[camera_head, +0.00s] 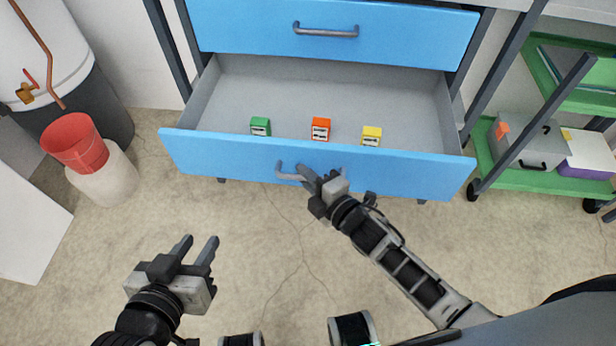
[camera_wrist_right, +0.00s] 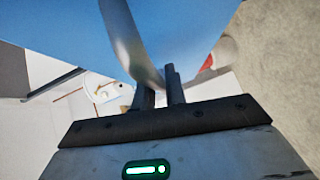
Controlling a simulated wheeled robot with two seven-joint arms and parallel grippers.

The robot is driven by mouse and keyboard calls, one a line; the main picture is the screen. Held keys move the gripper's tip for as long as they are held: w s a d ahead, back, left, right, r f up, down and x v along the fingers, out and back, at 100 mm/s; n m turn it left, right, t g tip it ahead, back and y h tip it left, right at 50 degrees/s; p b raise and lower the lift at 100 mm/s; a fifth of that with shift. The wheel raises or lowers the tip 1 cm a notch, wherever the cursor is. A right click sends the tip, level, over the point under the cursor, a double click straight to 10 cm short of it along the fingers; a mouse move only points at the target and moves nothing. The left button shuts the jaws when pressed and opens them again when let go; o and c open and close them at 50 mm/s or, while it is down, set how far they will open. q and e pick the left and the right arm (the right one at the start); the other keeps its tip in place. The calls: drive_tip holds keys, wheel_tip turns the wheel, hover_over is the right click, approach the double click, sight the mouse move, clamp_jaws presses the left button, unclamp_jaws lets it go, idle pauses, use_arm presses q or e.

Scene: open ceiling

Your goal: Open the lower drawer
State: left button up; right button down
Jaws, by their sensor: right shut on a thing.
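The lower drawer (camera_head: 220,150) has a blue front and a grey inside. It stands pulled well out, with its inside in plain view from above. Its grey handle (camera_head: 279,170) is on the front, and my right gripper (camera_head: 303,171) is shut on it. In the right wrist view the handle (camera_wrist_right: 138,62) runs down between the two fingers (camera_wrist_right: 160,88). My left gripper (camera_head: 198,244) is open and empty above the floor at the lower left, apart from the drawer.
In the drawer lie a green block (camera_head: 260,126), an orange block (camera_head: 321,129) and a yellow block (camera_head: 371,136). The upper drawer (camera_head: 400,32) is shut. A red bucket (camera_head: 75,143) on a white container stands left; a green cart (camera_head: 540,180) stands right. Floor in front is clear.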

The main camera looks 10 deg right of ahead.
drive_tip(key=c, duration=1.7)
unclamp_jaws()
use_arm(q)
drive_tip(key=shift+w, duration=0.1)
drive_tip(key=shift+r+p, duration=0.4)
drive_tip(key=shift+p, duration=0.55)
use_arm(e)
drive_tip(key=v, duration=1.6)
